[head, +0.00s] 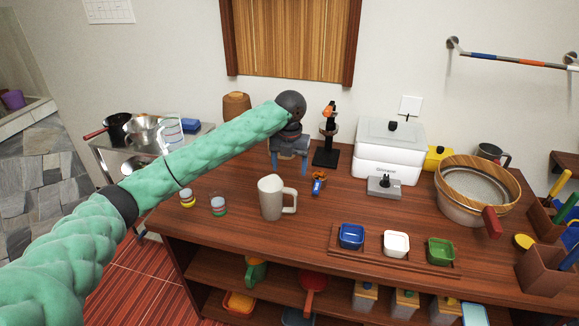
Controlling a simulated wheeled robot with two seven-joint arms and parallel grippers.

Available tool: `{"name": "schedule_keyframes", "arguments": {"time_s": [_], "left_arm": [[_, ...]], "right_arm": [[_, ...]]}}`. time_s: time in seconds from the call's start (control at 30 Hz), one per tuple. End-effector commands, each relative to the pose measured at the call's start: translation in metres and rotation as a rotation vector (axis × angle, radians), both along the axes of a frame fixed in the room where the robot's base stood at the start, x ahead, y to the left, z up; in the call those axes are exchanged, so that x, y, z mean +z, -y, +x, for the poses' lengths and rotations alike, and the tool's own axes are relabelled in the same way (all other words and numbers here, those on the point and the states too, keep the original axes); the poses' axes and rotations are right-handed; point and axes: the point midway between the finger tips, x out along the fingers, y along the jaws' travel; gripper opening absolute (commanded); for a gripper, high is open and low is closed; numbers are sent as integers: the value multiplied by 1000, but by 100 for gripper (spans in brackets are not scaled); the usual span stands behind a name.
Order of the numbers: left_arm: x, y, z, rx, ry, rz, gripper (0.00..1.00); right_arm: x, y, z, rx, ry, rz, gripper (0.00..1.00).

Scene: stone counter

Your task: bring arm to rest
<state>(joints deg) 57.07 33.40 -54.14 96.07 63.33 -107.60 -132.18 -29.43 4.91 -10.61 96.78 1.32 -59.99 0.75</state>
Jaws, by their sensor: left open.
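My left arm in its green sleeve (215,146) reaches in from the lower left, across the picture to the back of the wooden counter. My left gripper (289,164) is at its end, with two blue-grey fingers pointing down and spread apart. Nothing shows between the fingers. The gripper is behind the white mug (271,197) and left of a black stand with an orange top (328,140). I cannot tell whether the fingertips touch the counter. My right gripper is not in view.
A small blue-and-orange object (318,184) lies right of the mug. Two small striped jars (218,206) stand left of it. A white appliance (389,155), a pot with a wooden rim (466,207) and a tray of small bowls (345,252) fill the right side. A steel side table with pots stands left.

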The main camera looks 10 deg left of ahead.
Motion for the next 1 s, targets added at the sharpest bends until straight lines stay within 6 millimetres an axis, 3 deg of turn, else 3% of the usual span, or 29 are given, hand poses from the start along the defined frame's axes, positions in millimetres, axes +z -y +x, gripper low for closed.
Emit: {"name": "schedule_keyframes", "arguments": {"time_s": [0.23,0.37,0.7,1.0], "left_arm": [[-1,1,-1,2,0,-1,72],[-13,9,-9,33,2,-12,72],[-82,56,-63,317,25,-99,72],[-131,86,-118,633,24,-198,72]], "right_arm": [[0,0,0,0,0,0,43],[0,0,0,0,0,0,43],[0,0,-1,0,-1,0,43],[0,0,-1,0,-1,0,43]]}}
